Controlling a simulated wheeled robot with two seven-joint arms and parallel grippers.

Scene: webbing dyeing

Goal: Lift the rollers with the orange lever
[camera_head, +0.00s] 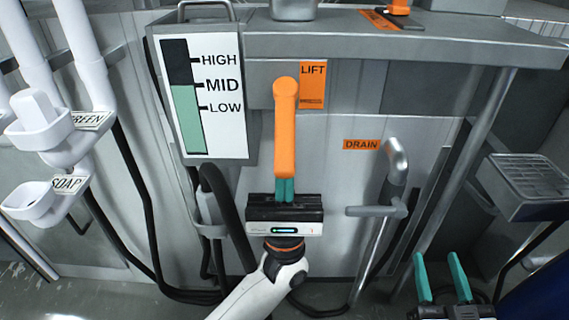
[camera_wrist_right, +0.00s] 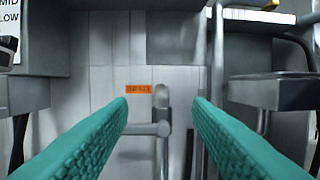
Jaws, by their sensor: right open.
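The orange lever (camera_head: 285,130) stands upright on the machine front, beside the orange LIFT label (camera_head: 313,85). My left gripper (camera_head: 286,188) is directly below it, with its teal fingers close together at the lever's lower end. The lever hides the fingertips, so I cannot tell whether they hold it. My right gripper (camera_head: 440,275) is open and empty at the lower right. In the right wrist view its two fingers (camera_wrist_right: 160,115) are spread wide, with nothing between them.
A grey drain handle (camera_head: 396,165) stands right of the lever, near the orange DRAIN label (camera_head: 362,144). A level gauge (camera_head: 200,97) hangs on the left. White dispensers (camera_head: 38,130) are at far left. A grey tray (camera_head: 530,180) juts out at right.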

